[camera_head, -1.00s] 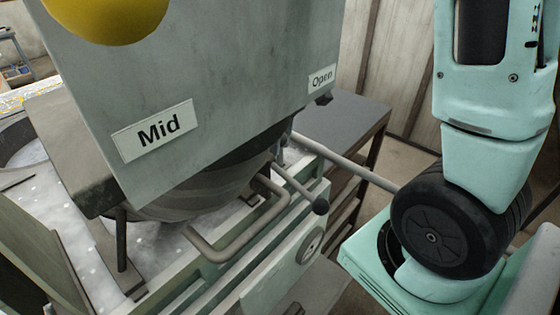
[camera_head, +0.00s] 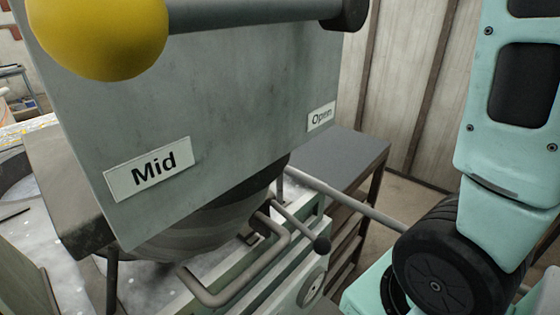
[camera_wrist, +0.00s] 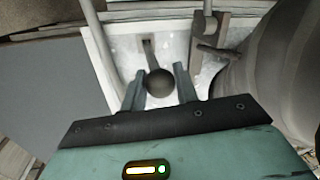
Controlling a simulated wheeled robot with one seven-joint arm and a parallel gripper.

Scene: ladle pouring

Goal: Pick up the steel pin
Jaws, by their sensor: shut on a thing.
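My gripper is outside the head view; only my arm's links show at the right there. A dark ball knob (camera_head: 322,245) on a thin rod shows low on the machine in the head view; I cannot tell whether it is the same thing.
A big grey plate (camera_head: 225,120) with "Mid" and "Open" labels and a yellow ball (camera_head: 100,38) stands close in front. Below it are the rounded ladle (camera_head: 200,235) and a bent handle (camera_head: 235,290). A dark side table (camera_head: 345,155) stands behind. A long pole (camera_head: 350,200) crosses toward my arm.

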